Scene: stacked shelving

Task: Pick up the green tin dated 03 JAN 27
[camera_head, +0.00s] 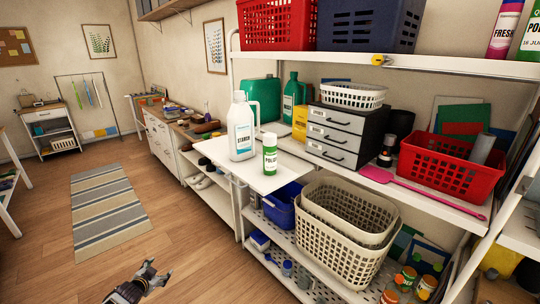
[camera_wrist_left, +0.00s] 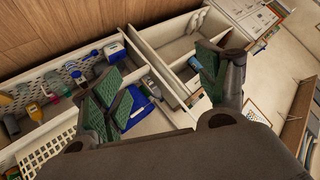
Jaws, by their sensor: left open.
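A green and white tin (camera_head: 270,156) stands upright on the white middle shelf board near its front edge; its label starts "POLI" but any date is too small to read. Another green tin (camera_head: 530,40) stands on the top shelf at the upper right, cut by the picture edge, with a label that seems to read "16 JUN". My left gripper (camera_head: 157,273) is low over the wood floor, left of the shelving, well apart from both tins. In the left wrist view its two fingers (camera_wrist_left: 165,88) are spread with nothing held. My right gripper is not in view.
A white jug (camera_head: 242,126) stands just left of and behind the nearer tin. A drawer unit (camera_head: 335,137), a red basket (camera_head: 450,165) and a pink spatula (camera_head: 420,190) occupy the same shelf to the right. Beige baskets (camera_head: 340,235) stand below. The floor at left is open.

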